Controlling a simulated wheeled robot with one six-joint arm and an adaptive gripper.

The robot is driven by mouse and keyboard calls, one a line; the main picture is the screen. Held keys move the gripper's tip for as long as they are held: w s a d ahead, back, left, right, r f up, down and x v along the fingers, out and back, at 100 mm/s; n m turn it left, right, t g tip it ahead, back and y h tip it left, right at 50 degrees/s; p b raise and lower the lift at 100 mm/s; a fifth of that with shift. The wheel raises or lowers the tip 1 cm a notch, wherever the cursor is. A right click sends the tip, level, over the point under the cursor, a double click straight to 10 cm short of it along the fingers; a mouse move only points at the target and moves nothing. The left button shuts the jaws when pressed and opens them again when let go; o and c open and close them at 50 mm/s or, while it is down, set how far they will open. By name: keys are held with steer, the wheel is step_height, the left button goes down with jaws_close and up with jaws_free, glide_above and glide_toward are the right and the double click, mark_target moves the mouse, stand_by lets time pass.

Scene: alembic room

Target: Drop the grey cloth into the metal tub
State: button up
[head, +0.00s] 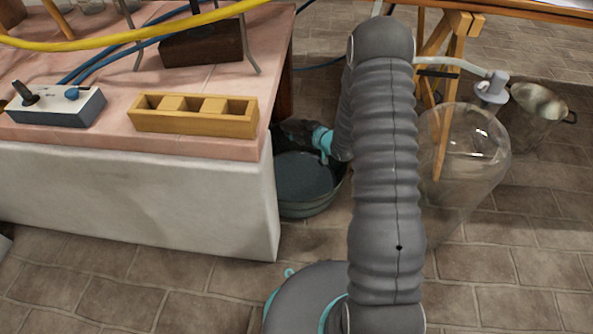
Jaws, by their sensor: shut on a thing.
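The metal tub (312,208) stands on the floor against the right end of the pale masonry bench. It is dark and round, and its inside looks dark grey-blue. My gripper (323,144) is partly in view above the tub's back part, with teal parts showing beside my arm. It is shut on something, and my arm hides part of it. The grey cloth cannot be clearly made out against the dark gripper and tub. I cannot tell whether any of it touches the tub.
A large clear glass vessel (462,165) stands close to the right of my arm. A metal pot (538,112) is behind it, near a wooden trestle (455,60). The bench (135,195) carries a wooden block with compartments (193,125) and a switch box (62,106). Floor in front is clear.

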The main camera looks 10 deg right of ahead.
steer(key=shift+f+b, duration=1.3)
steer(key=shift+f, duration=1.55)
steer(key=o, duration=1.2)
steer(key=shift+s+d, duration=0.1)
steer(key=v, duration=1.2)
